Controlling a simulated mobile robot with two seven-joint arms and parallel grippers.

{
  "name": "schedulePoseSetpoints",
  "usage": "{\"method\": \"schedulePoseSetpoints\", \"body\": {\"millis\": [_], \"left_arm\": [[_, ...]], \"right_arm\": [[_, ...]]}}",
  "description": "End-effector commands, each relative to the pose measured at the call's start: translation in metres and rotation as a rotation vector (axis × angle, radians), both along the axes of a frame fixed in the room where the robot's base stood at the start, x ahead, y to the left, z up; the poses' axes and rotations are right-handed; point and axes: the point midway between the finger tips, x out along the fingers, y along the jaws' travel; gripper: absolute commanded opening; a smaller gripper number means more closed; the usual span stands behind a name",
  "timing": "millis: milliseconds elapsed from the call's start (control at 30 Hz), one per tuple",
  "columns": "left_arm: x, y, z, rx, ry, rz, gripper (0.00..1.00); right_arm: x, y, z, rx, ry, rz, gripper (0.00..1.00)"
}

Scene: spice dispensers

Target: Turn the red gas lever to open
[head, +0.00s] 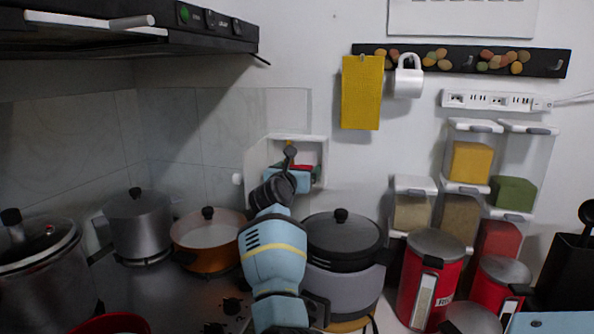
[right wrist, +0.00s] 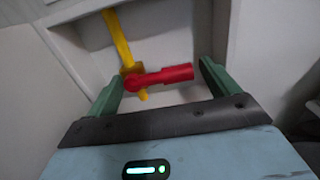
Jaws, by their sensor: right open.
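The red gas lever (right wrist: 165,76) sits in a white wall recess (right wrist: 165,35). In the right wrist view it lies roughly horizontal, crosswise to the yellow gas pipe (right wrist: 118,38), with its pivot end on the pipe and its free end to the right. My right gripper (right wrist: 162,74) is open, with one green finger on each side of the lever and no clear contact. In the head view the right gripper (head: 297,174) is at the mouth of the wall box (head: 322,150) and hides most of the lever. My left gripper is not in view.
Red canisters (head: 432,275) and spice dispensers (head: 465,215) are to the right.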

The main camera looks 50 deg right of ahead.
Motion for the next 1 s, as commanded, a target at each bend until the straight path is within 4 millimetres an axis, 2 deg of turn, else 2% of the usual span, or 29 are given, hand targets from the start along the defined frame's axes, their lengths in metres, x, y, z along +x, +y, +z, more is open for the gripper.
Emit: {"method": "schedulePoseSetpoints", "body": {"millis": [233, 600, 767, 1000], "left_arm": [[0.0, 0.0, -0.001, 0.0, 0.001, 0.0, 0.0], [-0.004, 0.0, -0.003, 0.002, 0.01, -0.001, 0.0], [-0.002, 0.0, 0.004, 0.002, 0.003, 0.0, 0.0], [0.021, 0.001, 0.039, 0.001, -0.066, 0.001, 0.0]], "right_arm": [[0.0, 0.0, 0.0, 0.0, 0.0, 0.0, 0.87], [0.0, 0.0, 0.0, 0.001, 0.0, -0.001, 0.39], [0.0, 0.0, 0.003, -0.012, 0.028, 0.0, 0.39], [0.0, 0.0, 0.017, -0.103, 0.199, 0.0, 0.39]]}}
